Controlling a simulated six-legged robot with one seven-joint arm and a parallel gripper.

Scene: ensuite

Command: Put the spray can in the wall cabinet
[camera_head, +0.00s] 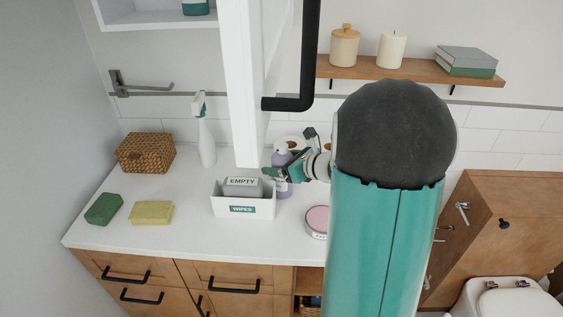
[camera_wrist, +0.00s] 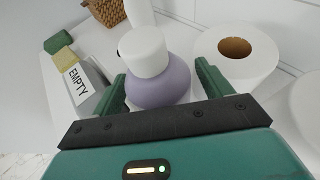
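The spray can, purple with a white cap, stands upright on the white counter; its purple shoulder (camera_wrist: 160,88) is between my fingers in the wrist view. In the head view the can (camera_head: 282,158) is partly hidden by my gripper (camera_head: 276,174). My gripper (camera_wrist: 165,88) is open around the can, with a small gap at the right finger; I cannot tell whether the left finger touches. The white wall cabinet (camera_head: 150,22) is at the upper left, with a teal item inside. Its door (camera_head: 243,80), with a black handle, stands open toward me.
A box (camera_head: 243,207) labelled WIPES with a grey EMPTY pack is left of the can. A toilet roll (camera_wrist: 262,72) is close on the right. A white spray bottle (camera_head: 206,143), basket (camera_head: 146,153), sponges and pink-topped tin (camera_head: 317,220) share the counter. A shelf (camera_head: 400,70) is above right.

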